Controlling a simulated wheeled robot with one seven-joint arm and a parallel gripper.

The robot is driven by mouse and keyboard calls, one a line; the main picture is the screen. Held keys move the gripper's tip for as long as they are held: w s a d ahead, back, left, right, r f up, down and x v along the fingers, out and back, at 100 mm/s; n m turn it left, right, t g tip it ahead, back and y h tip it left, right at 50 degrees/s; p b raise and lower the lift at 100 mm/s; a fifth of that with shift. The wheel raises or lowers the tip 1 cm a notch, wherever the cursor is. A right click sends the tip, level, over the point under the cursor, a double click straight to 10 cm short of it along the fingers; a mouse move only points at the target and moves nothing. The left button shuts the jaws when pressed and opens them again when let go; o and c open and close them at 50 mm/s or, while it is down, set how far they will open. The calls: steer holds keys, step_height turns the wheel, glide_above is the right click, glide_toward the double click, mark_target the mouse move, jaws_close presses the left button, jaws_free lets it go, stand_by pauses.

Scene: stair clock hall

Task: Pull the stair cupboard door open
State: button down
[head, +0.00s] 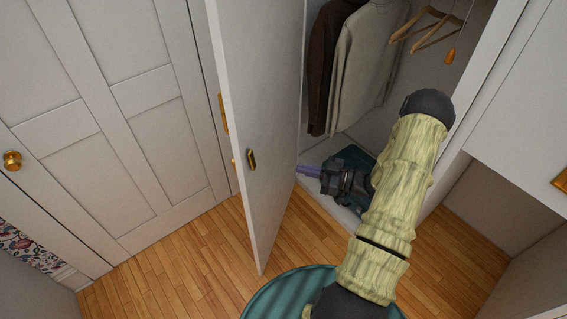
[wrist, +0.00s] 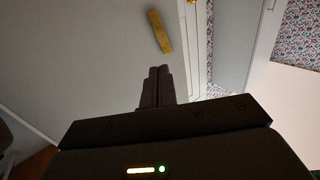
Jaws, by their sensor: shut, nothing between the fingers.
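The stair cupboard door (head: 272,110) is a white panel. It stands well open in the head view, swung out to the left of the cupboard opening, with its inner face towards the opening. Contact cannot be told.
Inside the cupboard hang a brown garment (head: 326,60), a light garment (head: 365,60) and wooden hangers (head: 430,30). A white panelled door (head: 150,110) with a brass knob (head: 12,160) stands at left. Wooden floor (head: 180,265) is clear left of the open door.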

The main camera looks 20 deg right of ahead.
steer(key=p+x, duration=0.5)
steer(key=x, duration=0.8)
steer(key=shift+w+a, duration=0.15)
